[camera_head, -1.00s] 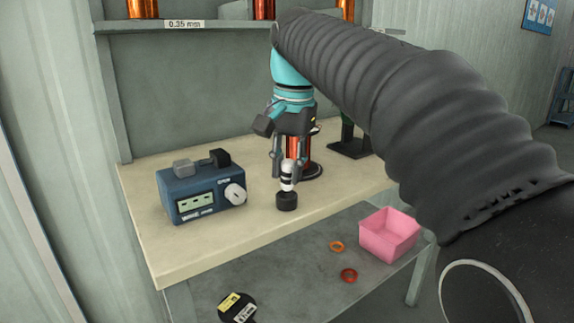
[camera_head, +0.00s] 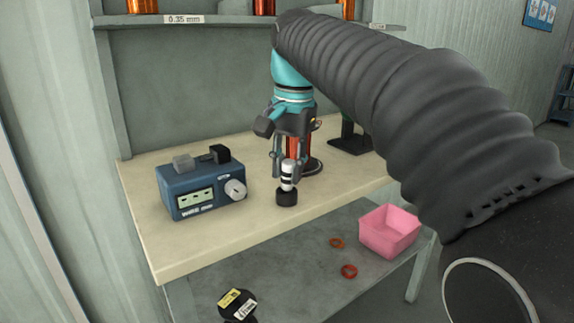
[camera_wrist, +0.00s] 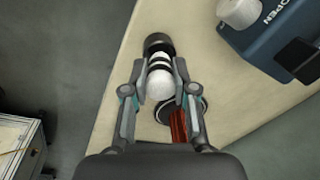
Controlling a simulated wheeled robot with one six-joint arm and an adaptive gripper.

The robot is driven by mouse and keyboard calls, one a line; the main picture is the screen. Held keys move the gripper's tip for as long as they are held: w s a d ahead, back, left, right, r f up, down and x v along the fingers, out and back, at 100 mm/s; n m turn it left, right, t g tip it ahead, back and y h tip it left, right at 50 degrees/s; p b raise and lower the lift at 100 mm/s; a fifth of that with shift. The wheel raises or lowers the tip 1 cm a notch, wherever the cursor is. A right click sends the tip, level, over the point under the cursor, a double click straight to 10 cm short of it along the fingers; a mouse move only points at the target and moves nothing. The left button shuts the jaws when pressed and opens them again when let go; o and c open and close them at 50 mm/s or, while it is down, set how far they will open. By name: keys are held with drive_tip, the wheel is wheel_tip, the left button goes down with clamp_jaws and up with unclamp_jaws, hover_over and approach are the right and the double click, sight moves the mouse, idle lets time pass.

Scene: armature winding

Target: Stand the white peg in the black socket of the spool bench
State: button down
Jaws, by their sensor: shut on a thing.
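The white peg (camera_head: 287,175) has black bands and is upright in the head view. My gripper (camera_head: 288,166) is shut on it, with a finger on each side. The black socket (camera_head: 286,199) is a short, dark cylinder on the bench (camera_head: 200,251) near its front edge. The peg's lower end meets the socket's top in the picture; I cannot tell how deep it sits. In the wrist view the peg (camera_wrist: 160,83) shows its rounded white top between the fingertips (camera_wrist: 164,78), and the socket (camera_wrist: 158,43) lies beyond it, partly hidden by the peg.
A copper-red spool (camera_head: 301,148) stands on the bench close behind my gripper. A blue meter (camera_head: 200,192) sits to the left. A pink bin (camera_head: 388,232) and two rings (camera_head: 349,271) are on the lower shelf. Bare bench lies between meter and socket.

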drive_tip(key=shift+f+b, duration=0.6)
drive_tip(key=shift+f, duration=0.4)
idle(0.4)
drive_tip(key=c, duration=0.8)
unclamp_jaws()
drive_tip(key=shift+c, duration=0.2)
drive_tip(key=shift+r, duration=0.15)
wheel_tip(320, 180, up, 12)
drive_tip(key=s+f, duration=0.1)
drive_tip(key=s+d+f+n+t, duration=0.1)
drive_tip(key=s+d+f, duration=0.3)
drive_tip(key=f, duration=0.6)
drive_tip(key=s+d+f+n+t, duration=0.2)
drive_tip(key=s+d+f, duration=0.3)
drive_tip(key=s+f, duration=0.4)
drive_tip(key=s+d+f+n+t, duration=0.1)
drive_tip(key=s+d+f, duration=0.4)
drive_tip(key=f, duration=0.5)
drive_tip(key=shift+s+f+n+h, duration=0.3)
drive_tip(key=shift+s+n+h, duration=0.1)
drive_tip(key=shift+s+n, duration=0.25)
